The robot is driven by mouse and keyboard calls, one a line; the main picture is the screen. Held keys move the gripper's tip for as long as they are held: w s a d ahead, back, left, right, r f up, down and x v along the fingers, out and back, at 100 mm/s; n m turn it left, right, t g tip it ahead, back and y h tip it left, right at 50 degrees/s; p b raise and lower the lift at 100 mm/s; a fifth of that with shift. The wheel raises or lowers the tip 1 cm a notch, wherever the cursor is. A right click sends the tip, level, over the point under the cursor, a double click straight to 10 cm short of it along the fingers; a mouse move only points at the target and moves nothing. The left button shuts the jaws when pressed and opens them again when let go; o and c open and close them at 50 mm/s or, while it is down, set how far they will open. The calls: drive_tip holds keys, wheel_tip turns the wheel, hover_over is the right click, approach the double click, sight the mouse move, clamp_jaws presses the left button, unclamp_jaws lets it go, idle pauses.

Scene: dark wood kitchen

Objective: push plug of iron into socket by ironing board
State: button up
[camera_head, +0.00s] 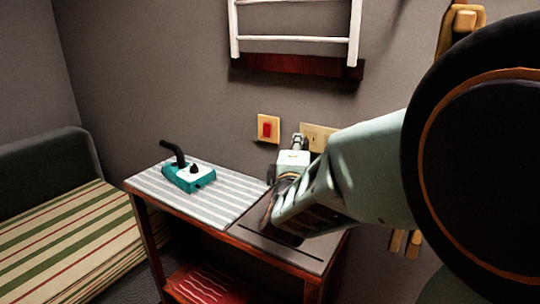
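The teal iron (190,177), with a dark handle-like part rising behind it, rests on the striped ironing board (232,192). A beige socket plate (320,136) is on the wall behind the board's right end, partly covered by my arm. I cannot make out the plug or the iron's cord.
A beige plate with a red switch (268,129) is just left of my gripper. A white rack (295,40) hangs above. A red striped item (210,285) lies on the lower shelf. A bed with a striped cover (60,245) stands at left. My arm fills the right side.

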sight(304, 143)
drive_tip(key=shift+w+d+b, duration=0.5)
drive_tip(key=shift+w+d, duration=0.25)
drive_tip(key=shift+w, duration=0.3)
drive_tip(key=shift+p, duration=0.85)
idle(1.3)
drive_tip(key=shift+w+d, duration=0.3)
drive_tip(key=shift+w, duration=0.15)
idle(0.4)
drive_tip(key=o, duration=1.2)
drive_tip(key=shift+c, duration=0.2)
